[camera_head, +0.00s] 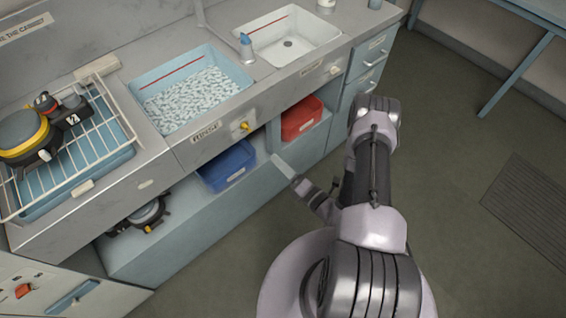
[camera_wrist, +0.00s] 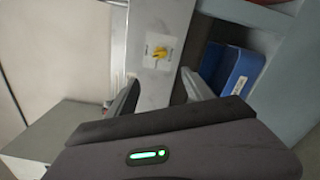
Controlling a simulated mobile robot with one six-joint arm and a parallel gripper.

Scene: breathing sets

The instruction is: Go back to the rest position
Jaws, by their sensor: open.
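My gripper (camera_wrist: 160,92) is open and empty in the wrist view, with its two fingers apart. In the camera_head view my gripper (camera_head: 287,172) is in front of the counter's lower shelf, beside the blue bin, and is partly hidden by my arm. My arm is folded, with the elbow raised to the right of the counter. The wrist view looks toward the counter front, with a yellow knob (camera_wrist: 160,53) beyond the fingers and the blue bin (camera_wrist: 232,72) to the right.
The blue bin (camera_head: 228,165) and a red bin (camera_head: 301,118) sit under the counter. A rinse basin (camera_head: 150,82), a white sink (camera_head: 262,20) and a wire rack (camera_head: 100,112) with a breathing set (camera_head: 22,135) are on top. Another set (camera_head: 147,214) lies below.

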